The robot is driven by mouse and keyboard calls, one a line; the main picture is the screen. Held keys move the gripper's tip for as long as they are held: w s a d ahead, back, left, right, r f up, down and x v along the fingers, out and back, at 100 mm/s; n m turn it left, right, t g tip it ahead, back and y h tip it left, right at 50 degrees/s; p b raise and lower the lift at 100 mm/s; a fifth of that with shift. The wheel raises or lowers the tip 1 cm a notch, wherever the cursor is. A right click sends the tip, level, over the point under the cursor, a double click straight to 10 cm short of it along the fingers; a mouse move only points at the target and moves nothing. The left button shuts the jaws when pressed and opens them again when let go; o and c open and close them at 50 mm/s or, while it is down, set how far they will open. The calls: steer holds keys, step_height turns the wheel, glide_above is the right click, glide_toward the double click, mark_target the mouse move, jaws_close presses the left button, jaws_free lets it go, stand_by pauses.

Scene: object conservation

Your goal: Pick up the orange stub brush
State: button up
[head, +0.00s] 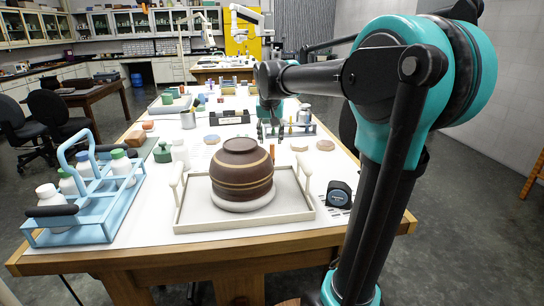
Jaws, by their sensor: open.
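My gripper (270,121) is small and far off in the head view, pointing down over the long white-topped table, and it is open. It is above and beside a low grey rack (304,130) that holds several small upright tools. A thin orange-tan upright piece (290,125) in this rack may be the orange stub brush, but it is too small to be sure. The gripper partly hides the left part of the rack. I cannot tell whether the fingers touch anything.
A brown striped pot (242,170) stands in a pale tray (188,222) at the front. A blue bottle carrier (97,205) is at left, a dark tape measure (339,194) at right. A black box (229,117) and tan discs (325,145) lie near the rack.

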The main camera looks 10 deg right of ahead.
mark_target(271, 145)
steer(key=x, duration=0.5)
steer(key=shift+d+x, duration=0.2)
steer(key=shift+x, duration=2.5)
jaws_close()
